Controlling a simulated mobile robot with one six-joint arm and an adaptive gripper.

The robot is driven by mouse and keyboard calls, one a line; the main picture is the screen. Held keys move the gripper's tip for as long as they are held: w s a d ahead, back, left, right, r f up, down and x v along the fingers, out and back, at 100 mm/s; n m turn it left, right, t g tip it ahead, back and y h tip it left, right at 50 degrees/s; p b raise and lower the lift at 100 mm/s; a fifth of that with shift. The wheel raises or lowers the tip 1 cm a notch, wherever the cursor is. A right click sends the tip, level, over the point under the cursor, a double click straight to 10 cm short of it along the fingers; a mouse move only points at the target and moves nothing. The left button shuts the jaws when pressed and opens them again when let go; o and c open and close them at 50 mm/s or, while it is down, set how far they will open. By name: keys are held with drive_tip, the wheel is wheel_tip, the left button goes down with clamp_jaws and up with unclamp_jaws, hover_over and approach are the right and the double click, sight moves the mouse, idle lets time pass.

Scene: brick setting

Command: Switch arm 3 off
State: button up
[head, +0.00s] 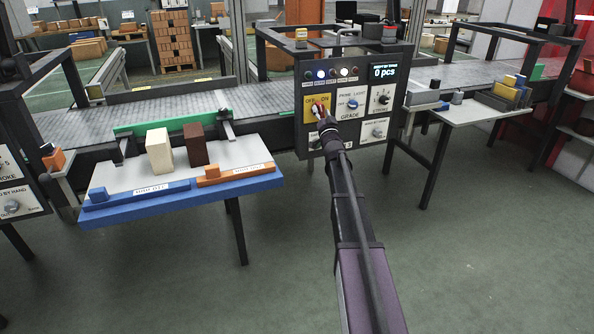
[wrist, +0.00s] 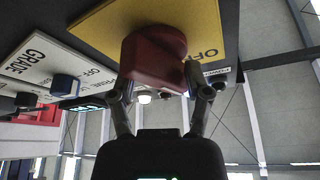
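The control panel (head: 376,113) stands in the middle of the head view. Its yellow plate (head: 309,115) reads OFF and ON and carries a red switch knob (head: 318,106). My gripper (head: 322,118) is at this knob and partly hides it. In the wrist view, the red knob (wrist: 153,52) fills the space between the two fingers of my gripper (wrist: 160,84), and the fingertips appear to touch its opposite sides. The yellow plate (wrist: 200,22) is behind it. The knob's exact angle is hard to tell. A plate lettered "3 STROKE" or similar is too small to read surely.
A GRADE dial (head: 352,104) sits right beside the switch, with other dials around it. A row of lamps (head: 330,73) and a display reading 0 pcs (head: 383,72) are above. A table (head: 213,153) with two blocks stands left. The floor in front is clear.

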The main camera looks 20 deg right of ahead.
drive_tip(key=m+g+h+p, duration=0.1)
drive_tip(key=m+h, duration=0.1)
drive_tip(key=m, duration=0.3)
drive_tip(key=b+v, duration=0.4)
drive_tip(key=v, duration=1)
drive_tip(key=s+a+f+n+g+y+p, duration=0.2)
drive_tip(key=s+a+n+g+p, duration=0.4)
drive_tip(key=s+a+g+p, duration=0.5)
drive_tip(key=shift+s+a+g+y+p, duration=0.35)
drive_tip(key=shift+a+g+y+p, duration=0.4)
drive_tip(key=shift+a+p, duration=1.8)
drive_tip(key=shift+d+p, duration=0.55)
drive_tip(key=shift+d, duration=0.05)
